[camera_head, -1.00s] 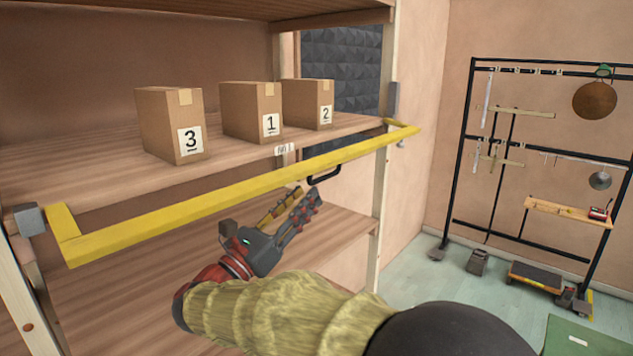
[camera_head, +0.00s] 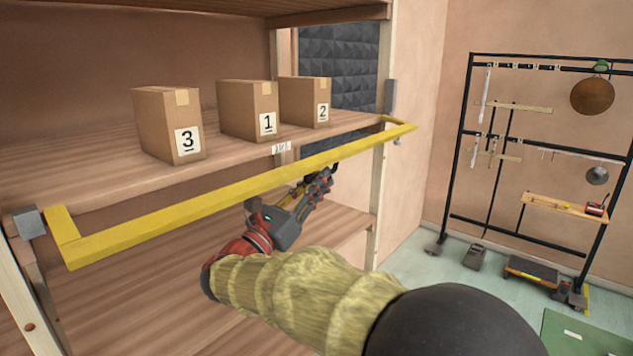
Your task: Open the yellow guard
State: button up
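The yellow guard (camera_head: 200,206) is a long bar with short side arms across the front of the shelf, in the head view. It sits at about the height of the shelf board. A dark handle (camera_head: 335,167) hangs under the bar right of its middle, mostly hidden by my gripper. My gripper (camera_head: 315,186) is just below the bar, with its fingertips at the handle. Whether the fingers touch or enclose the handle, and how far apart they are, is unclear.
Cardboard boxes marked 3 (camera_head: 168,125), 1 (camera_head: 249,110) and 2 (camera_head: 304,102) stand on the shelf (camera_head: 75,180) behind the guard. A wooden post (camera_head: 382,200) stands at right. A black rack (camera_head: 456,150) with hanging pans and tools is farther right, with open floor before it.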

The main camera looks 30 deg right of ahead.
grip_shut()
dwell(0.4)
jog(key=shift+r, duration=0.1)
jog(key=r+n+p, duration=0.1)
jog(key=p, duration=0.1)
jog(key=s+r+n+t+p, duration=0.1)
jog(key=n+p, duration=0.1)
jog(key=shift+d+n+t+y+p, duration=0.15)
jog(key=shift+n+t+y+p, duration=0.15)
jog(key=shift+y, duration=0.1)
jog(key=shift+o, duration=1.9)
grip_release()
